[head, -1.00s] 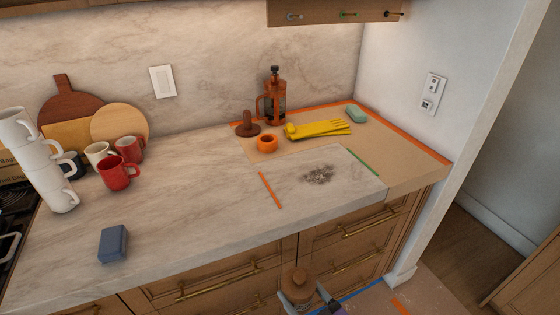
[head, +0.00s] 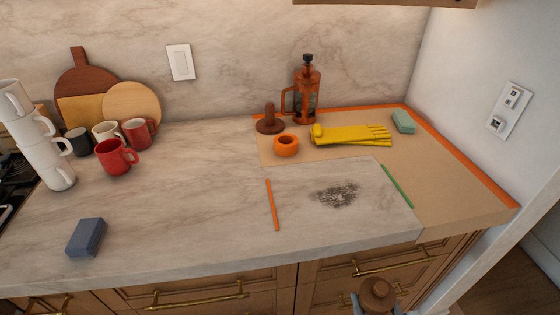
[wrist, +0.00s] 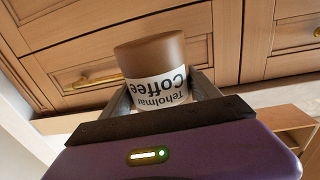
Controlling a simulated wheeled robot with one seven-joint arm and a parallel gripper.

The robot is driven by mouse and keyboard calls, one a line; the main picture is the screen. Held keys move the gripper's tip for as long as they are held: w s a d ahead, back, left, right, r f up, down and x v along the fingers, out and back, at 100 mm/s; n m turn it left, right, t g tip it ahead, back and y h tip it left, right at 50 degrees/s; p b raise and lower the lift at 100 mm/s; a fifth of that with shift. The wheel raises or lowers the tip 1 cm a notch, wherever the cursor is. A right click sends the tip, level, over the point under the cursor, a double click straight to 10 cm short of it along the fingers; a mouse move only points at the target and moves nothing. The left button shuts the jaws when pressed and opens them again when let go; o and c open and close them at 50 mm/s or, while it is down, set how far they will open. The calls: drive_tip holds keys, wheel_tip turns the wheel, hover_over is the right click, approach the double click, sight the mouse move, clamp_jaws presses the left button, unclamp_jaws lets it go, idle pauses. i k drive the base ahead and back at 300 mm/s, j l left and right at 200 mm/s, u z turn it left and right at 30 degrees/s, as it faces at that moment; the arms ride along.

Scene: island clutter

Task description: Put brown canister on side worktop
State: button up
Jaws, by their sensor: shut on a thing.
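The brown canister (wrist: 156,60) has a white label reading "Coffee" and appears upside down in the wrist view. My gripper (wrist: 160,92) is shut on it, one finger on each side. In the head view the canister's brown knobbed lid (head: 378,292) shows at the bottom edge, in front of the drawers and below the counter edge. The rest of the canister and most of my gripper are cut off there. The marble worktop (head: 200,190) stretches behind it, with a dark speckled patch (head: 336,194) between an orange strip (head: 272,204) and a green strip (head: 397,187).
On a tan area at the back right are a French press (head: 308,90), yellow gloves (head: 350,135), an orange ring (head: 286,145), a brown tamper-like object (head: 270,120) and a green sponge (head: 403,121). Mugs (head: 118,157) and a blue sponge (head: 86,237) are left. The middle marble is clear.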

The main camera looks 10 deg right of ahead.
sight(181, 220)
drive_tip(key=i+j+z, duration=0.1)
drive_tip(key=j+z, duration=0.75)
drive_tip(key=j, duration=0.25)
drive_tip(key=k+j+z, duration=0.15)
drive_tip(key=j, duration=0.3)
drive_tip(key=k+j+z, duration=0.1)
drive_tip(key=j, duration=0.35)
drive_tip(key=k+j+z, duration=0.15)
drive_tip(key=k+j, duration=0.15)
drive_tip(key=j, duration=0.15)
drive_tip(key=k+j+z, duration=0.15)
drive_tip(key=j, duration=0.25)
drive_tip(key=k+j+z, duration=0.15)
drive_tip(key=k+j, duration=0.2)
